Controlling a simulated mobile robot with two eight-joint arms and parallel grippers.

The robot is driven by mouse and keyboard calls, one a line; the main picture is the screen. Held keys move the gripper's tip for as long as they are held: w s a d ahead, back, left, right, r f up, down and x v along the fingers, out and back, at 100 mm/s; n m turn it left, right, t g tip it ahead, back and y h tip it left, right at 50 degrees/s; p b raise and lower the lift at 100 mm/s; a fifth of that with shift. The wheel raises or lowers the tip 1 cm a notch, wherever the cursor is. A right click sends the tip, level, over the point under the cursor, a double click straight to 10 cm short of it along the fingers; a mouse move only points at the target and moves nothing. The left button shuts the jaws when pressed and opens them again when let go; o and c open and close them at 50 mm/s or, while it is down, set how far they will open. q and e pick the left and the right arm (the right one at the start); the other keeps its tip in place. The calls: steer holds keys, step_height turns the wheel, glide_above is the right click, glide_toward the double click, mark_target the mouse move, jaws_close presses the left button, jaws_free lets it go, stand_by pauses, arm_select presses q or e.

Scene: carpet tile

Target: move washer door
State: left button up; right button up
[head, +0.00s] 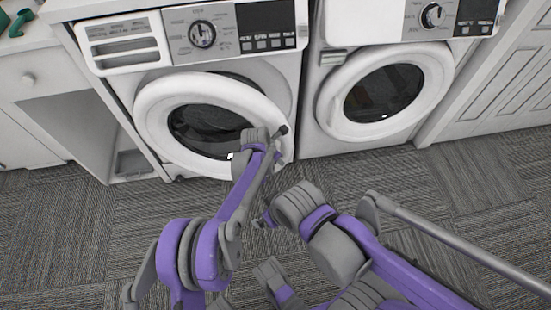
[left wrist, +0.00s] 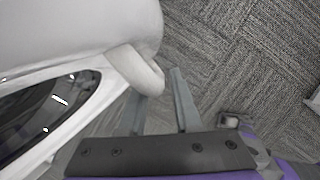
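The left machine's round white door (head: 152,112) has a dark glass centre and is partly hidden by my left arm. I cannot tell whether it is fully closed or slightly ajar. My left gripper (head: 280,146) is at the lower right side of this door. In the left wrist view the gripper (left wrist: 156,82) is open, its two fingers apart. A rounded white part of the door rim (left wrist: 148,70) lies at the fingertips, close to the left finger; contact is unclear. My right gripper (head: 262,220) is low in the middle, in front of the machines, away from the door; its fingers are unclear.
A second front-loading machine (head: 330,62) stands to the right with its round door closed. A white drawer cabinet (head: 60,80) with an open space below is at left. A white panelled cabinet (head: 500,95) is at right. The grey carpet (head: 440,200) is clear.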

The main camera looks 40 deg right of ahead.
arm_select(q)
steer(key=o, duration=0.3)
steer(key=shift+s+d, duration=0.15)
steer(key=shift+d, duration=0.05)
steer(key=shift+o, duration=0.2)
steer(key=shift+a, duration=0.1)
steer(key=shift+r, duration=0.1)
steer(key=p+v, duration=0.2)
steer(key=v, duration=0.8)
steer(key=shift+r, duration=0.3)
